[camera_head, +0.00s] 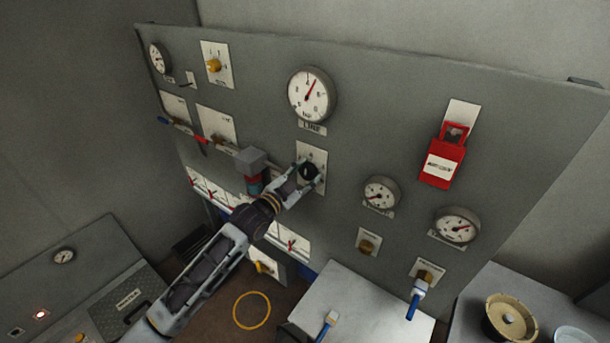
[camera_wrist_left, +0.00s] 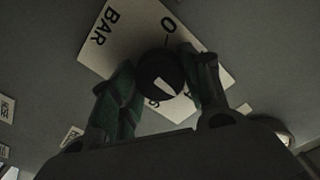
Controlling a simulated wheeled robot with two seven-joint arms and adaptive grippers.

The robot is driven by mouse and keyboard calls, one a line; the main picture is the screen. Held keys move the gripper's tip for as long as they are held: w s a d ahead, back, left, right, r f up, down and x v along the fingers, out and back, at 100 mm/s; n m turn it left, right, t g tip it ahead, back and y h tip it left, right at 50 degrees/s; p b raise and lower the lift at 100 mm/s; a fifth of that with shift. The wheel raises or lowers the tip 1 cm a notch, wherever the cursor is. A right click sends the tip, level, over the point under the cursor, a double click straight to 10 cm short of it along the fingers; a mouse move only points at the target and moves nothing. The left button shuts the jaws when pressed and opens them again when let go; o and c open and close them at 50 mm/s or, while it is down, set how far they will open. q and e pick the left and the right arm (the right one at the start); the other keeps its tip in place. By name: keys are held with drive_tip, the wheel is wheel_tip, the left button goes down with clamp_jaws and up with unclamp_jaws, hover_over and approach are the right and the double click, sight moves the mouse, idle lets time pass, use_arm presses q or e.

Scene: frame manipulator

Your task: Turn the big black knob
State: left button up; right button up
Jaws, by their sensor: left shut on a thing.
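The big black knob (camera_head: 309,172) sits on a white plate (camera_head: 318,153) on the grey panel, below the large gauge in the head view. My left gripper (camera_head: 306,179) reaches it from the lower left, with its fingers shut on the knob's sides. In the left wrist view the black knob (camera_wrist_left: 160,76) shows a white pointer mark and lies between the two fingers of my left gripper (camera_wrist_left: 158,88). The white plate behind it (camera_wrist_left: 122,38) bears the word BAR and a few figures, partly hidden by fingers and knob. My right gripper is not in view.
A large gauge (camera_head: 311,94) is above the knob. A grey block on a red part (camera_head: 254,168) stands out just left of my gripper. Small gauges (camera_head: 381,193) and a red lockout box (camera_head: 444,161) are to the right. A white surface (camera_head: 350,305) lies below.

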use_arm(q)
drive_tip(key=n, duration=0.2)
drive_tip(key=shift+f+n, duration=0.1)
drive_tip(key=shift+n, duration=0.3)
drive_tip(key=n, duration=0.4)
drive_tip(key=shift+n, duration=0.3)
drive_tip(key=n, duration=0.4)
drive_tip(key=shift+n, duration=0.4)
